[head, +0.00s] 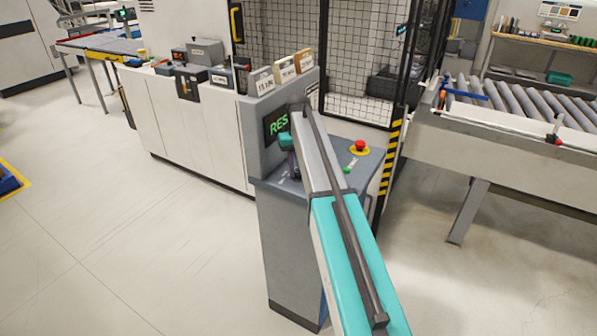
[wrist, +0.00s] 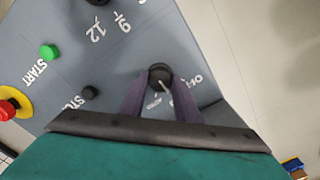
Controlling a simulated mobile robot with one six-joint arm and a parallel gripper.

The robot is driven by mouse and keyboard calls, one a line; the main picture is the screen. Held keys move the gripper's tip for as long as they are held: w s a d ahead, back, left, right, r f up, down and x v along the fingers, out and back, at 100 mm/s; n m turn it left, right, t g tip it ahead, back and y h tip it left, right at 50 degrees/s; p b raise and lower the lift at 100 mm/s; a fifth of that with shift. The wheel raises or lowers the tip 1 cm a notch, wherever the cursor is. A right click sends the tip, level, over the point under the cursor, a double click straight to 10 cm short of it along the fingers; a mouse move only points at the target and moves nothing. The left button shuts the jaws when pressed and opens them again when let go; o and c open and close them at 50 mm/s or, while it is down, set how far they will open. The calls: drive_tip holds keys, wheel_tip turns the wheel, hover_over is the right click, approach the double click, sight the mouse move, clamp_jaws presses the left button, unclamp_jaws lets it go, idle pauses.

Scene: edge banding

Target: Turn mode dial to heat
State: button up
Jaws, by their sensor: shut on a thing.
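The mode dial (wrist: 160,74) is a round black knob with a pale pointer line, on the sloping grey control panel (wrist: 120,60). White lettering around it is partly covered; "OFF" can be read beside it, and the other labels are too small or hidden to read. My gripper (wrist: 160,88) has its two purple fingers on either side of the knob, shut on it. In the head view my arm hides the dial, and only part of my gripper (head: 287,143) shows at the console (head: 283,240), below a screen with green letters "RES" (head: 277,125).
On the panel are a green START button (wrist: 49,51), a black button (wrist: 90,92) and a red emergency stop (wrist: 8,108) on yellow. Another black knob (wrist: 97,2) sits by "9 12". A roller conveyor (head: 520,105) stands at the right.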

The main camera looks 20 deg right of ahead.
sight(299, 172)
drive_tip(key=shift+m, duration=0.3)
drive_tip(key=o, duration=1)
drive_tip(key=shift+o, duration=0.2)
drive_tip(key=shift+r, duration=0.1)
wheel_tip(299, 172, up, 14)
drive_tip(key=p, duration=0.4)
drive_tip(key=shift+f, duration=0.2)
